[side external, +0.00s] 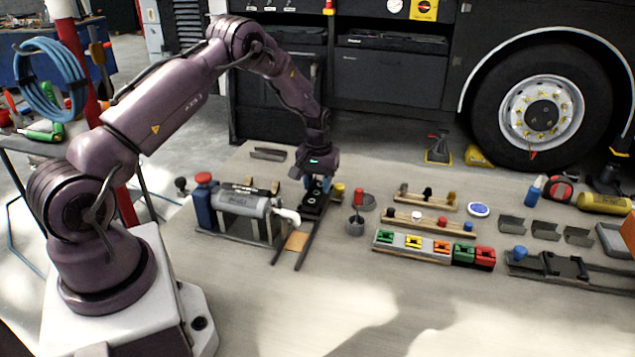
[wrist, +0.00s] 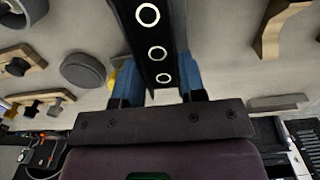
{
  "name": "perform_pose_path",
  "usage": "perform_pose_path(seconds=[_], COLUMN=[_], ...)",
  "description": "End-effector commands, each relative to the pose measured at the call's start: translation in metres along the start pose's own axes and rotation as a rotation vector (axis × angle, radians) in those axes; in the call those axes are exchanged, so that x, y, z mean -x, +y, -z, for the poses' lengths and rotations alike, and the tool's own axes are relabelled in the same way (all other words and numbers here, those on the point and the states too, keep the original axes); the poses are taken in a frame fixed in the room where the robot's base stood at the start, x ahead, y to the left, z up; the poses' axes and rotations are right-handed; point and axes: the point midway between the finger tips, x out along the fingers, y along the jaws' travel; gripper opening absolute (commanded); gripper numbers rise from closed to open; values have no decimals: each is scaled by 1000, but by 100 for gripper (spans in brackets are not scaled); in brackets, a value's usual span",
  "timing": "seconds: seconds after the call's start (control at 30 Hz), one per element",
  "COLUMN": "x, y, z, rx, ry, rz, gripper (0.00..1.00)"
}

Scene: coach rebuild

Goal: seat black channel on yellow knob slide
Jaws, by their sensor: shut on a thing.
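My gripper (side external: 316,187) is low over the table, right of the grey cylinder fixture. In the wrist view its two blue fingers are shut on the black channel (wrist: 148,35), a dark strip with white-ringed holes; the gripper shows there too (wrist: 158,80). The channel also shows in the side view (side external: 313,203), near the upper end of two dark rails (side external: 292,248). A yellow knob (side external: 338,189) is just right of the gripper; the wrist view shows a yellow piece (wrist: 122,76) partly behind the left finger. The knob's slide is mostly hidden, and I cannot tell whether the channel touches it.
The grey cylinder fixture (side external: 243,203) and a blue bottle with red cap (side external: 204,200) stand close on the left. A grey round cup (side external: 355,226) is close on the right. Wooden peg racks (side external: 430,223) and coloured blocks (side external: 426,246) lie farther right. The front table is clear.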

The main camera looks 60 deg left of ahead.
Motion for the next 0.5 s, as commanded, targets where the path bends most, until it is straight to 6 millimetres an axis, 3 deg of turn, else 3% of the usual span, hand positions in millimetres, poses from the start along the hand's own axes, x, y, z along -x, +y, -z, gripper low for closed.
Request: perform_pose_path(seconds=[0.5], x=[-6], y=[0], z=[0], rx=[0], ry=[1], rz=[0], gripper=[14])
